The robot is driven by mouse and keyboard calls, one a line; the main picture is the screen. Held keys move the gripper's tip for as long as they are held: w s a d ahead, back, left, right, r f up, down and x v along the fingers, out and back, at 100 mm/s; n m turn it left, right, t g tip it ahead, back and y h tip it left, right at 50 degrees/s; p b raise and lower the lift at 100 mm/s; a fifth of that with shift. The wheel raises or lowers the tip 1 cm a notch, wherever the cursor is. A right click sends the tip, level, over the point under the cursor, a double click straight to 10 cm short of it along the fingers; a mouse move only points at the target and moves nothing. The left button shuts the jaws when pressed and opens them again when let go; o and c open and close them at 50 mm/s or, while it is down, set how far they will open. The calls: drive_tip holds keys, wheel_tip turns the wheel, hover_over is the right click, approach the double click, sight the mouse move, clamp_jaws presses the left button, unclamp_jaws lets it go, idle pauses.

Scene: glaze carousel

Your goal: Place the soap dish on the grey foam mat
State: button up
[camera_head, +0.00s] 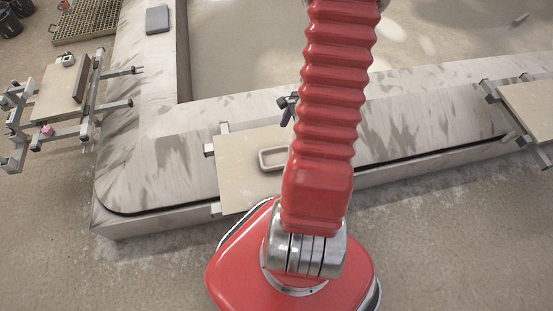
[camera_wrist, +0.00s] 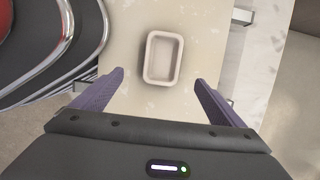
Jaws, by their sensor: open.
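The soap dish (camera_head: 272,159) is a beige, rectangular, shallow dish with rounded corners. It sits on a pale board (camera_head: 236,169) on the carousel, partly hidden by my arm in the head view. In the wrist view the soap dish (camera_wrist: 163,58) lies upright on the board (camera_wrist: 127,40), ahead of my gripper and between the lines of its fingers. My gripper (camera_wrist: 158,76) is open and empty, with its purple fingers apart and not touching the dish. The grey foam mat (camera_head: 157,19) appears to be the small dark grey pad on the carousel's far left stretch.
A rack (camera_head: 75,95) with a board and small items stands at the left. Another board (camera_head: 528,105) is on the carousel at the right. A yellow grating (camera_head: 88,20) and dark buckets (camera_head: 10,24) are at the back left. The carousel surface (camera_head: 150,95) between board and mat looks clear.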

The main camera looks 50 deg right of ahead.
hover_over(276, 159)
drive_tip(key=s+d, duration=0.2)
drive_tip(key=x, duration=0.5)
drive_tip(key=s+d+x, duration=0.1)
drive_tip(key=x, duration=0.1)
drive_tip(key=shift+f, duration=0.6)
drive_tip(key=shift+f, duration=0.15)
drive_tip(key=shift+w+x, duration=0.15)
drive_tip(key=shift+x, duration=1.1)
drive_tip(key=shift+w+x, duration=0.2)
drive_tip(key=shift+x, duration=1)
drive_tip(key=shift+d, duration=0.1)
drive_tip(key=shift+c, duration=0.2)
drive_tip(key=c, duration=1.4)
